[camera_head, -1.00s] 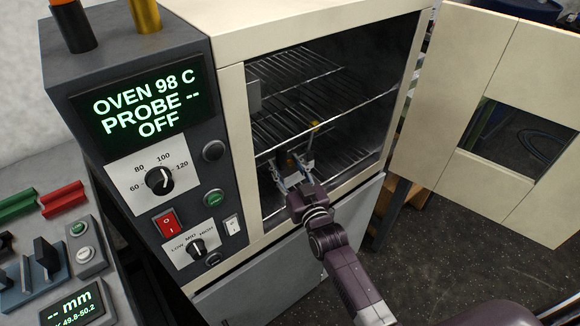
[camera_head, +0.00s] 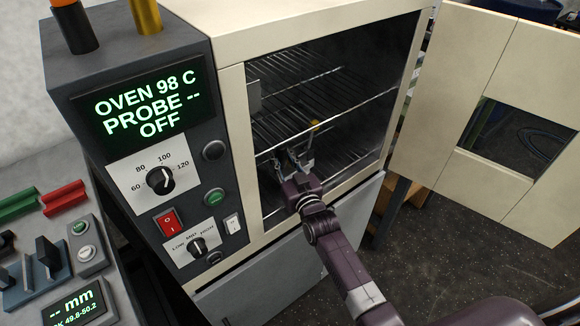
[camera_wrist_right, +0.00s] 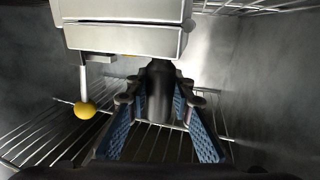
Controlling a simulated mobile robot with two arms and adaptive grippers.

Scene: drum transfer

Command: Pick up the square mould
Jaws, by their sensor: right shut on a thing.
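My right gripper (camera_head: 292,163) reaches through the open front of the oven, low in the chamber. In the right wrist view its blue-padded fingers (camera_wrist_right: 158,103) are shut on a dark, rounded handle-like piece (camera_wrist_right: 160,80). That piece meets a pale two-layer metal block (camera_wrist_right: 125,30), which seems to be the square mould. A thin rod with a yellow ball (camera_wrist_right: 84,110) hangs beside the block; yellow also shows just beyond the gripper in the head view (camera_head: 315,123). The mould is mostly hidden there. My left gripper is not in view.
Wire racks (camera_head: 350,100) cross the oven chamber around my gripper. The oven door (camera_head: 480,110) stands wide open on the right. The control panel (camera_head: 160,150) is left of the opening. A grey front panel (camera_head: 290,265) lies below it.

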